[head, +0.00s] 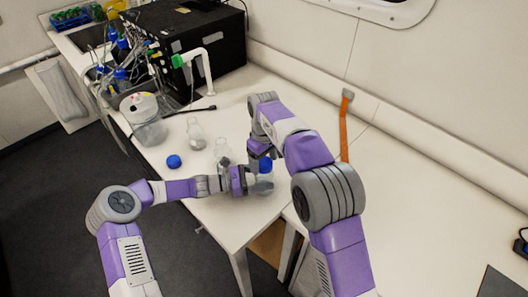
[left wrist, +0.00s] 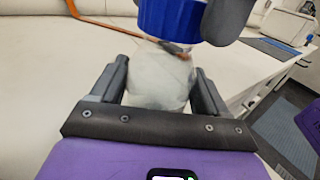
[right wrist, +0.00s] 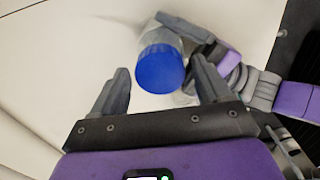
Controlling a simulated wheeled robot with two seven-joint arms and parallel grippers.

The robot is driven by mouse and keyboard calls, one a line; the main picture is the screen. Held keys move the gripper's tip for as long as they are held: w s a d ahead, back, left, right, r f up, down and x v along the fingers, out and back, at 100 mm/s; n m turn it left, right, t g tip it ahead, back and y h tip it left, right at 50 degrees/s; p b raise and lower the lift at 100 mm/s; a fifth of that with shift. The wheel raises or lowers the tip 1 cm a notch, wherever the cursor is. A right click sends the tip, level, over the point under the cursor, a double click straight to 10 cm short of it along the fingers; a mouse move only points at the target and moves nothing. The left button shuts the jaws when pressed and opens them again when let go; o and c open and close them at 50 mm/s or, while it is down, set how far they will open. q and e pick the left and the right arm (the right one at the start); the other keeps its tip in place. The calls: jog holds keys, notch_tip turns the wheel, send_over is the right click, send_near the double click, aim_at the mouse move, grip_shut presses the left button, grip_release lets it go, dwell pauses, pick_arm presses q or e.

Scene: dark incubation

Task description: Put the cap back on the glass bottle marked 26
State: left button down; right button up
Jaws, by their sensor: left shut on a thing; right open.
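My left gripper (head: 250,182) is shut on a clear glass bottle (left wrist: 160,80), held at the front edge of the white table. A blue cap (left wrist: 172,18) sits at the top of this bottle; I cannot tell how tightly. My right gripper (right wrist: 160,92) is open, its fingers on either side of the blue cap (right wrist: 160,70) and apart from it. In the head view the cap (head: 265,165) is just below the right gripper (head: 262,150). No number is legible on the bottle. A second blue cap (head: 174,161) lies loose on the table.
Two uncapped glass bottles (head: 195,131) (head: 222,150) stand on the table behind my left gripper. An orange strap (head: 345,130) lies by the wall.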

jog(key=shift+f, duration=0.3)
jog(key=c, duration=1.1)
jog(key=o, duration=1.3)
jog(key=shift+r, duration=0.1)
notch_tip(320, 180, up, 12)
jog(key=shift+f, duration=0.1)
